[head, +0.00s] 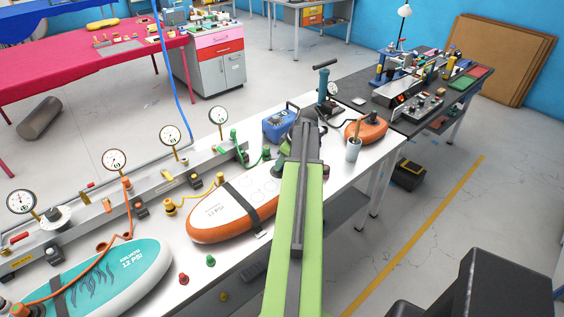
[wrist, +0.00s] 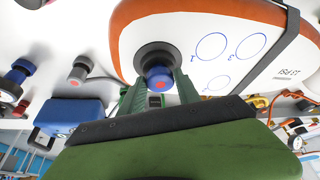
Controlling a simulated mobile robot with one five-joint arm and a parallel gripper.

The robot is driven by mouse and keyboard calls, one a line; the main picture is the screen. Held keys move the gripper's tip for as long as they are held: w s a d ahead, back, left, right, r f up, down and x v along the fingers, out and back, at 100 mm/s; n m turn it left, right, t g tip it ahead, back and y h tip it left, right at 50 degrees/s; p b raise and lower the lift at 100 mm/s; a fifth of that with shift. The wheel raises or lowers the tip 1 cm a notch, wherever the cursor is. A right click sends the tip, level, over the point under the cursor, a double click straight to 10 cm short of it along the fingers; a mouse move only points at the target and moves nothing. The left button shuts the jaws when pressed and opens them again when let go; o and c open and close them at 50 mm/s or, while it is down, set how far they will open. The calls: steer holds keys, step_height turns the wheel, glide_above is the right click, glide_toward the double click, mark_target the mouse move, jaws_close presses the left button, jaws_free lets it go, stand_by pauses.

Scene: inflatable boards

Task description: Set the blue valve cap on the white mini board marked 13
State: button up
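The white mini board with an orange rim (head: 240,208) lies on the bench; its small print is hard to read but looks like 13 PSI. It fills the top of the wrist view (wrist: 270,62), with numbered circles and a dark round valve ring (wrist: 147,53). The blue valve cap (wrist: 158,79), with a red dot, is between my gripper's fingertips (wrist: 159,84), which appear to touch both its sides. The cap overlaps the ring in view; I cannot tell whether it is seated. In the head view, my arm hides the cap and fingertips.
A teal board (head: 110,278) lies at front left.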

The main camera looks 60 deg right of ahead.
steer(key=o, duration=0.4)
steer(key=p+v, duration=1.6)
steer(key=v, duration=0.1)
steer(key=shift+r, duration=0.3)
steer(key=shift+a, duration=0.1)
